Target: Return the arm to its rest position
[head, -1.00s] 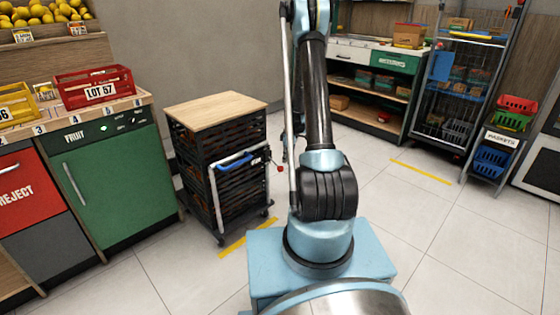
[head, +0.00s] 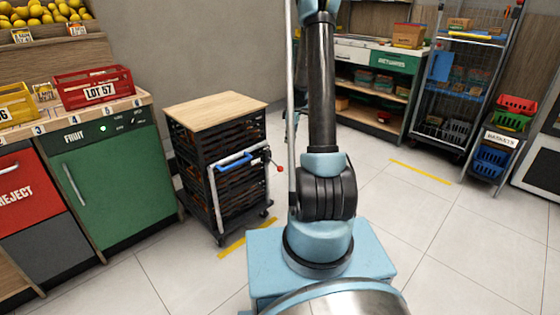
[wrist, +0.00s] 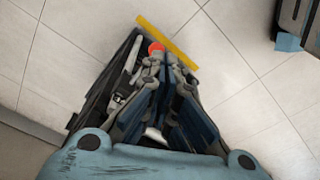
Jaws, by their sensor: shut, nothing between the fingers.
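My arm (head: 321,90) stands upright in the middle of the head view, its upper part running out of the top edge. My gripper (wrist: 157,66) shows in the wrist view, pointing down over the floor. Its dark fingers are together with nothing held between them. A small red round thing (wrist: 156,47) shows just beyond the fingertips; I cannot tell whether it is near them or far below. In the head view my gripper cannot be made out.
A black crate cart with a wooden top (head: 216,110) stands left of my arm, a red-knobbed rod (head: 279,168) at its side. A green fruit cabinet (head: 118,190) is further left. Shelves (head: 375,85) and a basket rack (head: 492,155) stand at right. Tiled floor (head: 440,255) is clear at right.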

